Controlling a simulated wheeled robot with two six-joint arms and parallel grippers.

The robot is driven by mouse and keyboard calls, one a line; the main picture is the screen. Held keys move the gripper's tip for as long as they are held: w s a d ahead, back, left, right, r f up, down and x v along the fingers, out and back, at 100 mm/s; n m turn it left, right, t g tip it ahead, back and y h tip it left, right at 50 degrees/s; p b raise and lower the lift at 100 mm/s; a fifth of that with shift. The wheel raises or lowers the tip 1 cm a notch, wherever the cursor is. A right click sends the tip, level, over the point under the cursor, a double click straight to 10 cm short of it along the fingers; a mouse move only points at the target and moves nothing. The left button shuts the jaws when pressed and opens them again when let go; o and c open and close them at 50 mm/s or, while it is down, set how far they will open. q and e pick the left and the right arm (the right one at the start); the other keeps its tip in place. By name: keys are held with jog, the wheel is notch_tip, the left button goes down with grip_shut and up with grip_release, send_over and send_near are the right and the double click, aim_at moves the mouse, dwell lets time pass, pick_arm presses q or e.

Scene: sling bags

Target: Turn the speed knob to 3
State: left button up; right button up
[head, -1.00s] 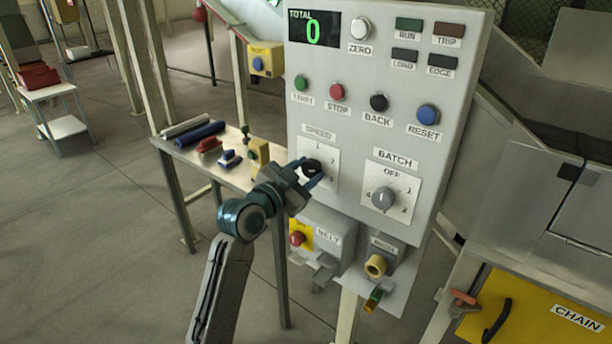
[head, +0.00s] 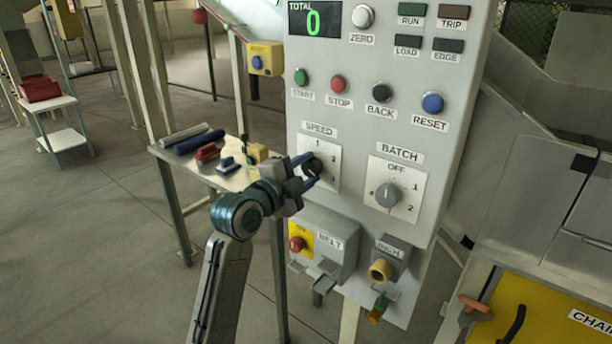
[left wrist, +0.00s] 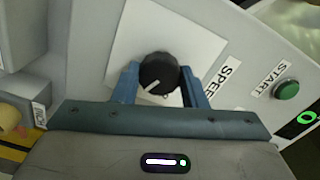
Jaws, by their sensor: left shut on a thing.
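The speed knob (left wrist: 159,73) is round and black with a white pointer line. In the left wrist view the line points to the lower left, away from the SPEED label (left wrist: 216,84). My left gripper (head: 312,171) is shut on the knob, with one blue finger on each side of it in the left wrist view. In the head view the white speed dial plate (head: 331,158) shows 1 at the top and 2 at the right. The gripper hides the rest of its marks. My right gripper is not in view.
The batch knob (head: 388,195) is to the right of the speed dial. A row of buttons, with the green start button (head: 301,77), is above. The red belt button (head: 297,244) and the yellow inch knob (head: 380,270) stick out below. A small table (head: 235,180) stands behind my arm.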

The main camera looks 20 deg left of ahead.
pick_arm(q)
jog(key=shift+m, duration=0.5)
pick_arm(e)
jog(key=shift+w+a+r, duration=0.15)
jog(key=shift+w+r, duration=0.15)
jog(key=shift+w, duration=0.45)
pick_arm(q)
jog(key=o, duration=1)
jog(key=shift+c, duration=0.2)
jog(key=shift+s+a+f+b, duration=0.1)
jog(key=shift+s+b, duration=0.2)
jog(key=b+v, duration=0.1)
jog(key=v, duration=0.9)
jog(key=shift+b, duration=0.35)
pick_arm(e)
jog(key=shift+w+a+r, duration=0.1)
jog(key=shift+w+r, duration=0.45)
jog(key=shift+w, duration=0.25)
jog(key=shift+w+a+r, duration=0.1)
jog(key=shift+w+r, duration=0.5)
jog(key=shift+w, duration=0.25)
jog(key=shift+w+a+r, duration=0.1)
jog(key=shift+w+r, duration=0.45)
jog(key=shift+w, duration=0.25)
